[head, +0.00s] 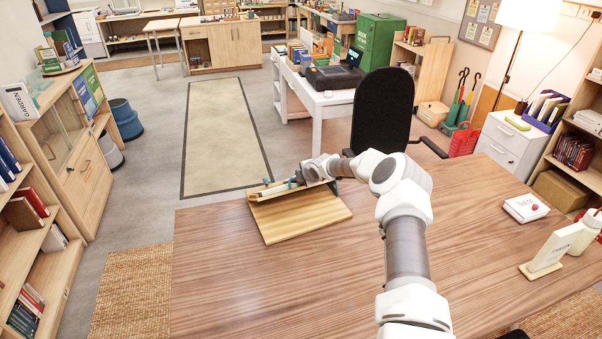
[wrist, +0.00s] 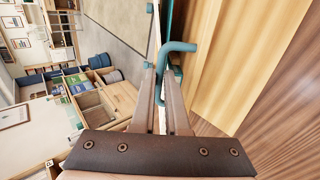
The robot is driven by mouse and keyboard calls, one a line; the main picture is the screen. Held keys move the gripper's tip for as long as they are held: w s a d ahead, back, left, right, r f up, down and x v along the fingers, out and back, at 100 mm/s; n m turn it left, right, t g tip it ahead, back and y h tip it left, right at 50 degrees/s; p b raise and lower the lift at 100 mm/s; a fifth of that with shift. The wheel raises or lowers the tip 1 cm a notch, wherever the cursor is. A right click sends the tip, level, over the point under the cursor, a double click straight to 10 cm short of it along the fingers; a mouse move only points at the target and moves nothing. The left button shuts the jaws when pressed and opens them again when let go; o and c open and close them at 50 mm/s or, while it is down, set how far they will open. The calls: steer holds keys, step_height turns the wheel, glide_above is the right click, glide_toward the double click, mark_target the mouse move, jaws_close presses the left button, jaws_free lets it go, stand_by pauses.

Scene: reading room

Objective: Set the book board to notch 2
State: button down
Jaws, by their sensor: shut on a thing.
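The book board (head: 300,218) is a light wooden board on the near-left part of the desk, with small teal metal parts at its far end. Its pale wood also fills the middle right of the wrist view (wrist: 215,55). My gripper (head: 308,178) is at the board's far edge. In the wrist view its two fingers (wrist: 160,72) are closed around a bent teal bar (wrist: 180,46) beside the board's edge. The part of the bar between the fingers is mostly hidden. I cannot read any notch or its number in either view.
The brown desk (head: 270,290) is clear around the board. A small white box (head: 526,208) and a white sign (head: 552,250) stand at its right. A black chair (head: 382,112) stands behind the desk, close to my arm. Shelves line the left side.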

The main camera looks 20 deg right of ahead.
steer(key=shift+w+r+p, duration=0.15)
steer(key=shift+r+p, duration=0.1)
steer(key=shift+p, duration=0.05)
steer(key=c, duration=0.9)
jaws_free()
steer(key=shift+f, duration=0.1)
steer(key=b+v, duration=0.1)
steer(key=v, duration=1.6)
steer(key=shift+r+b, duration=0.25)
steer(key=shift+b, duration=0.15)
